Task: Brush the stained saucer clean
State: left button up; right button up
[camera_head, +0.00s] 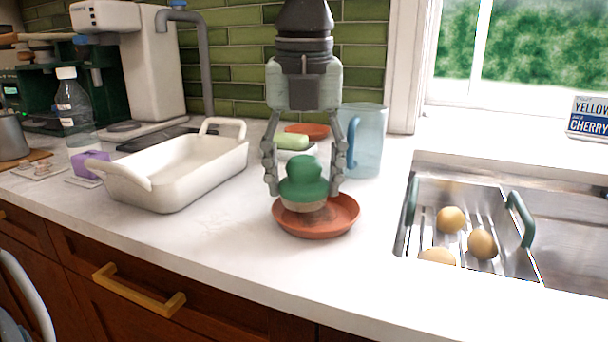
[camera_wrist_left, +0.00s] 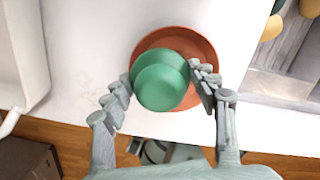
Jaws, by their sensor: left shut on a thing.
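A terracotta saucer (camera_head: 345,222) lies on the white counter near its front edge, with a darker patch showing on its inside beside the brush. A green-topped brush (camera_head: 303,180) with a pale lower part stands upright over the saucer; its underside appears to meet the inside, though exact contact is hard to tell. My left gripper (camera_head: 304,187) points down, its fingers shut on the brush from both sides. In the left wrist view, the brush (camera_wrist_left: 162,86) covers much of the saucer (camera_wrist_left: 185,36). My right gripper is in neither view.
A white baking dish (camera_head: 205,175) stands left of the saucer. Behind are a blue pitcher (camera_head: 364,142), a green sponge (camera_head: 291,141) on a white dish and another terracotta saucer (camera_head: 308,130). Right is a sink (camera_head: 575,235) with a rack of round yellowish items (camera_head: 451,219).

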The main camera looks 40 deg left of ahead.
aim_at(304, 158)
pick_arm(q)
jog(key=shift+f+b, duration=0.7)
jog(key=shift+f, duration=0.05)
jog(key=shift+d, duration=0.1)
jog(key=shift+w+d+b, duration=0.2)
jog(key=shift+d, duration=0.65)
jog(key=shift+w+d+b, duration=0.2)
jog(key=shift+d, duration=0.6)
jog(key=shift+f+b, duration=0.1)
jog(key=shift+b, duration=0.25)
jog(key=shift+s+a+b, duration=0.2)
jog(key=shift+s+a, duration=0.05)
jog(key=shift+a, duration=0.65)
jog(key=shift+s+a+b, duration=0.15)
jog(key=shift+s+a, duration=0.05)
jog(key=shift+a, duration=0.65)
jog(key=shift+f, duration=0.1)
jog(key=shift+r+p, duration=1.95)
jog(key=shift+r, duration=1.15)
